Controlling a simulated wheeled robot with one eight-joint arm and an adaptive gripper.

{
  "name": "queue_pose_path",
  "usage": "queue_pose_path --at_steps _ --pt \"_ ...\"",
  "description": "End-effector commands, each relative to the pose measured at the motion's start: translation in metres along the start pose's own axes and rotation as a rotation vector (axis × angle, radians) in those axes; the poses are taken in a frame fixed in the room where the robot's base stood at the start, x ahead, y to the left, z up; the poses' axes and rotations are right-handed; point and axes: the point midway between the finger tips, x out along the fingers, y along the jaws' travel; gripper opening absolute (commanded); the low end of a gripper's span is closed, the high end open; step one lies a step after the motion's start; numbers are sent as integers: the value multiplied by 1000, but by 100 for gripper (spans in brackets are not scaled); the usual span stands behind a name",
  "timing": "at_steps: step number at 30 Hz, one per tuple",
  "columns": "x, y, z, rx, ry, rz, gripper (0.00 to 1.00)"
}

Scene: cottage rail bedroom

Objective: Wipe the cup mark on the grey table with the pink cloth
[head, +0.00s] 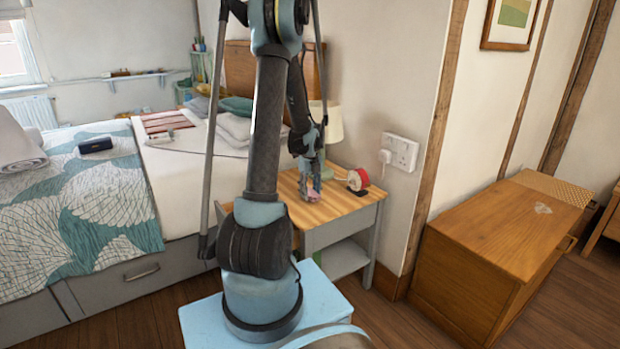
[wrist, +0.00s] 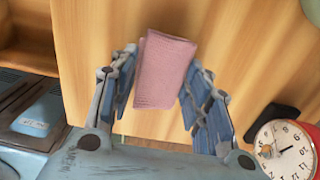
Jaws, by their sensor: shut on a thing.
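My gripper (head: 310,190) is over the wooden top of the grey bedside table (head: 347,206). It is shut on the pink cloth (wrist: 165,75), a folded rectangle between the two fingers in the wrist view. The cloth shows only as a small pink patch in the head view (head: 313,194). It is at or close above the tabletop; I cannot tell whether it touches. I see no cup mark on the visible part of the grey table; the arm and cloth hide some of the top.
A red round clock (wrist: 284,152) and a flat black object (wrist: 272,121) lie right of my gripper on the table. A lamp (head: 328,124) stands behind. The bed (head: 75,190) is at left. A wooden chest (head: 500,225) at right has a pale mark on top.

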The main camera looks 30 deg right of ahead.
Motion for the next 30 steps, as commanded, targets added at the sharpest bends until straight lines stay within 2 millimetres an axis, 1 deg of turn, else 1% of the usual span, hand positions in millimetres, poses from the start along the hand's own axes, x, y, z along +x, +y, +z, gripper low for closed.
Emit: queue_pose_path --at_steps 3,4,5,9,10,11,12,14,16,17,18,21,22,23,25,27,29,30 --pt "16 -1 1 0 0 0 25" --pt "10 -4 1 -1 0 0 25" --pt "10 -6 1 -2 0 0 22" --pt "18 -18 1 -3 0 0 22" --pt "14 -20 1 -3 0 0 22" --pt "15 -23 1 -3 0 0 18" --pt "17 -26 1 -4 0 0 18" --pt "14 -31 1 -5 0 0 18" --pt "17 -37 1 -6 0 0 18" --pt "16 -36 0 -5 0 0 18" --pt "13 -31 0 -5 0 0 18" --pt "19 -22 1 -5 0 0 18" --pt "14 -19 0 -5 0 0 18" --pt "14 -16 0 -5 0 0 14" --pt "18 -11 1 -5 0 0 14" --pt "15 -5 1 -4 0 0 14" --pt "19 0 1 -3 0 0 14" --pt "13 2 1 -2 0 0 14"
